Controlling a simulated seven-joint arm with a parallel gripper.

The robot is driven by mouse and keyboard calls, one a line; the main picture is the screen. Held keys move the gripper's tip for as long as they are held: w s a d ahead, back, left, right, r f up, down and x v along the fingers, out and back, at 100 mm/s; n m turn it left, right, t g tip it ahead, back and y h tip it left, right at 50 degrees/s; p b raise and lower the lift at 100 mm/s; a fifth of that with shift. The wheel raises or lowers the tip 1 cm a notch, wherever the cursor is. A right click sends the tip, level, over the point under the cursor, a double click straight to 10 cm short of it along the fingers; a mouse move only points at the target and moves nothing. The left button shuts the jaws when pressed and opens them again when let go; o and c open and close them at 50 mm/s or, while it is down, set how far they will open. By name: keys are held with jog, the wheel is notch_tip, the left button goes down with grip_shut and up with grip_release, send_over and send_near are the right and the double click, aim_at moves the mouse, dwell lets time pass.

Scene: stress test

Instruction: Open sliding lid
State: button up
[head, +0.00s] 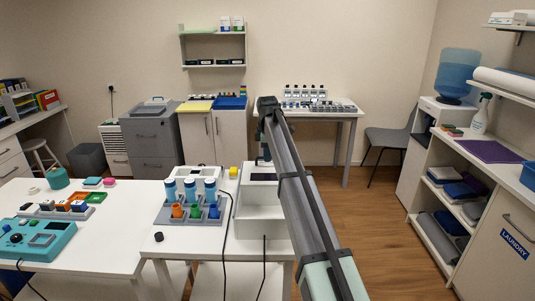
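A white box-like unit (258,222) stands on the white bench at centre, partly hidden behind my arm. A small dark panel (262,177) shows on its top, at the far end. I cannot tell for sure which part is the sliding lid or whether it is open. My arm runs from the lower right up to the centre. My gripper (263,162) points down just above the far end of the unit, by the dark panel. It is small and partly covered by the arm, so its fingers, any contact and any grip cannot be made out.
Left of the unit stands a grey rack (188,212) with blue-white bottles and orange, green and blue cups. A yellow cube (233,171) and a white device (193,173) sit behind it. A black cable (227,232) hangs over the bench. A teal device (36,240) stands far left.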

jog(key=shift+f, duration=0.2)
jog(key=shift+c, duration=0.5)
grip_shut()
